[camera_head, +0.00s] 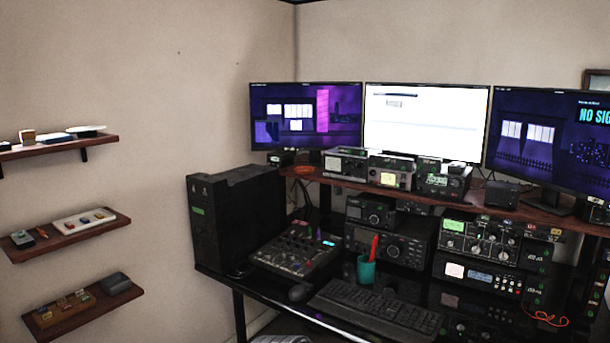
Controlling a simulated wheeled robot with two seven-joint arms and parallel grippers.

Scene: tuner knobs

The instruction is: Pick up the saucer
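A pale, shallow, dish-like thing (87,130), likely the saucer, lies at the right end of the top wall shelf (100,144) on the left. It is small and seen nearly edge-on, so I cannot be sure what it is. Neither my left nor my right gripper is in view.
Beside the dish are a flat pale item (54,138) and a small brown cup-like item (27,136). Two lower shelves (90,232) hold small items. A desk with a black computer tower (237,220), monitors (425,122), radios and a keyboard (375,310) fills the right.

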